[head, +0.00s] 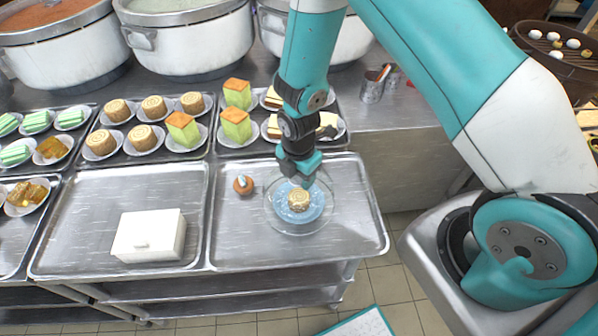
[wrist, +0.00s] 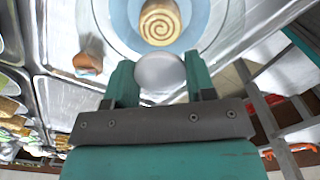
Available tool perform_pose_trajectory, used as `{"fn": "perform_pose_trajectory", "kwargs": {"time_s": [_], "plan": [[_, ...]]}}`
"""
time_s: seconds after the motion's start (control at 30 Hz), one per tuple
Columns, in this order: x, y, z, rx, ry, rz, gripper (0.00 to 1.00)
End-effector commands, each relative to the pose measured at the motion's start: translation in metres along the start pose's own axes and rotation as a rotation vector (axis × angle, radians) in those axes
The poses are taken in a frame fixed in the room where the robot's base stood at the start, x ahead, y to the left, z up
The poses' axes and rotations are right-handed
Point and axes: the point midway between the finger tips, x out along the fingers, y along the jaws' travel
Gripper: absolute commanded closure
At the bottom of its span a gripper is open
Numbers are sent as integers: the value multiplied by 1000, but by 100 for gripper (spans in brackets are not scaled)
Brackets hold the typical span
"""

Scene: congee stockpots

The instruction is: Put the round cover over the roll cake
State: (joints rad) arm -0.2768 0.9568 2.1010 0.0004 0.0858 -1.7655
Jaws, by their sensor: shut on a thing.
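The roll cake (head: 299,200), with a spiral on its face, sits on a blue plate (head: 284,211) on the right front tray. It also shows in the wrist view (wrist: 160,22). The round cover (head: 270,221) is clear, and its rim shows as a faint ring around the plate and cake. My gripper (head: 299,179) is above the cake, pointing down. In the wrist view its two fingers (wrist: 160,78) are shut on the cover's pale round knob (wrist: 160,70). I cannot tell whether the cover's rim touches the tray.
A small brown pastry (head: 243,185) stands left of the cover. A white lidded box (head: 149,235) sits on the left front tray (head: 75,215). Several cakes on plates fill the back trays. Large stockpots (head: 190,45) stand behind. The right tray's front is bare.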

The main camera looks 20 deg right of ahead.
Motion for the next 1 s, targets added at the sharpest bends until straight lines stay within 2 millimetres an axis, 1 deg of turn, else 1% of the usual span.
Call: {"fn": "perform_pose_trajectory", "kwargs": {"time_s": [0.03,0.1,0.4,0.43,0.53,0.83,1.0], "plan": [[6,0,0,0,0,0,90],[8,0,0,0,0,0,90],[7,0,0,0,0,0,90],[7,0,0,0,0,0,43],[7,0,0,0,0,0,20],[6,0,0,0,0,0,20],[-4,0,0,0,0,1,20]]}}
